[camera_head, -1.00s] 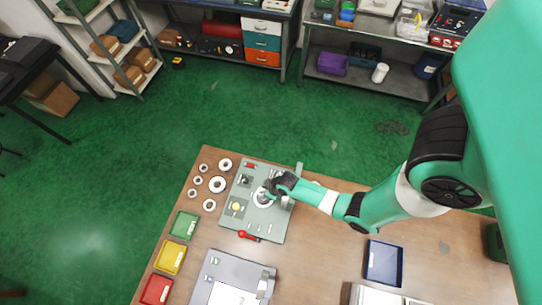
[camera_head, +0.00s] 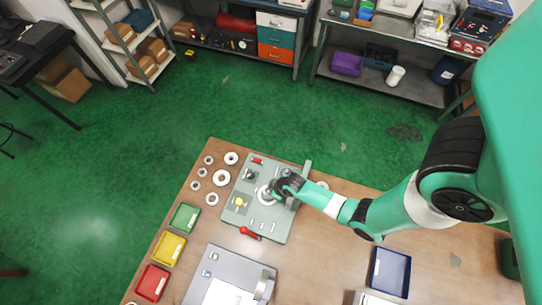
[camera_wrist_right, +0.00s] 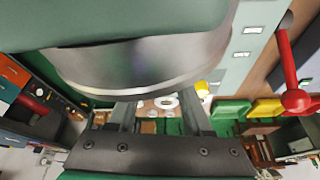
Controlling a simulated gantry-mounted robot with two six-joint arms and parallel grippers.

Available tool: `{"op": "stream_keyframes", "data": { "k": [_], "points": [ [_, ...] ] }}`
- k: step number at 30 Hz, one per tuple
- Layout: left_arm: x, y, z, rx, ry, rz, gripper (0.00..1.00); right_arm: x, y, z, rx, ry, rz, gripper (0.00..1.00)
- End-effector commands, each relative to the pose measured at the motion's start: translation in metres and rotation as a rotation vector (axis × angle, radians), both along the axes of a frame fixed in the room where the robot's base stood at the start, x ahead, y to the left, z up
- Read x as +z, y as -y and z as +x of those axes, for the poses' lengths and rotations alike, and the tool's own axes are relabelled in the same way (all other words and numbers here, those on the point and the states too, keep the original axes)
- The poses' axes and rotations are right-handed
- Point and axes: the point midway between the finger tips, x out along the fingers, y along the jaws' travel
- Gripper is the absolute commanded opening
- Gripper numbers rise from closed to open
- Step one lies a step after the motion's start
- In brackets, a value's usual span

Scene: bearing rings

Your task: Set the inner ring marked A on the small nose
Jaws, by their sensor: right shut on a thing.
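My right gripper (camera_head: 275,192) is low over the grey-green fixture plate (camera_head: 278,224), at its upper right part. A pale round part (camera_head: 265,195) shows just left of the gripper in the head view. The gripper hides part of the plate, and I cannot make out the small nose or any letter A. My left gripper is in neither view.
Several loose rings (camera_head: 221,178) lie left of the plate. Green (camera_head: 185,218), yellow (camera_head: 169,248) and red (camera_head: 152,283) bins line the left table edge. A red handle (camera_head: 250,233) sticks out at the plate's front. A blue tray (camera_head: 390,272) stands at the right.

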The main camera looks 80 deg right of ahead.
Motion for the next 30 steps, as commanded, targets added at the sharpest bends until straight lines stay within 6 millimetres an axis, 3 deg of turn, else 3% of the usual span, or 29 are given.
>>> {"op": "stream_keyframes", "data": {
  "k": [16,30],
  "points": [
    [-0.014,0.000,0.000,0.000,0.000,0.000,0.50,-0.015,0.000,0.000,0.000,0.000,0.000,0.00],
    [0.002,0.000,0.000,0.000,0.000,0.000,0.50,0.000,0.000,0.000,0.000,0.000,0.000,0.00]
  ]
}}
